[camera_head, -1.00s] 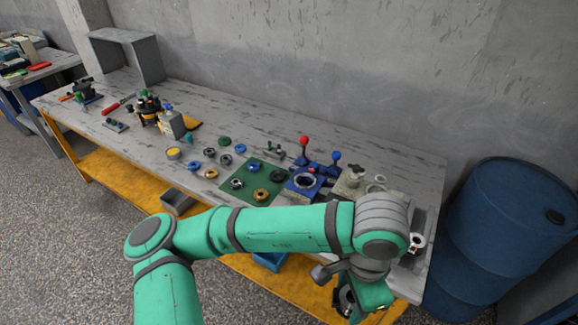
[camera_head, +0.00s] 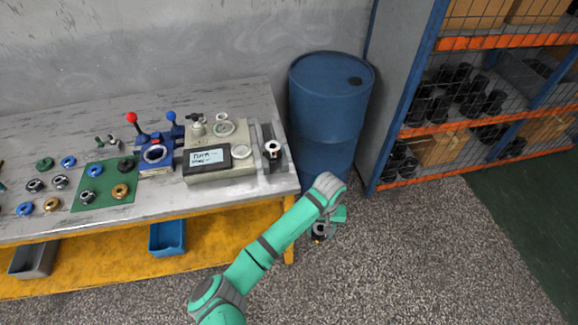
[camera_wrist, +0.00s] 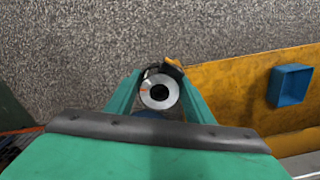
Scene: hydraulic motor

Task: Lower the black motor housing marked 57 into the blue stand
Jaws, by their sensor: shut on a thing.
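My gripper (camera_wrist: 158,85) is shut on the black motor housing (camera_wrist: 148,73), seen end-on in the wrist view with a pale metal ring and dark bore. In the head view the housing (camera_head: 320,231) hangs over the floor, off the right end of the bench, partly hidden by my gripper (camera_head: 325,225). No 57 marking is readable.
A beige device with a display (camera_head: 208,157) stands right of the stand. A grey holder (camera_head: 262,150) with a metal part is at the bench's right end. A green mat (camera_head: 90,200) holds rings and gears. A blue barrel (camera_head: 330,110) and shelving (camera_head: 425,120) stand to the right.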

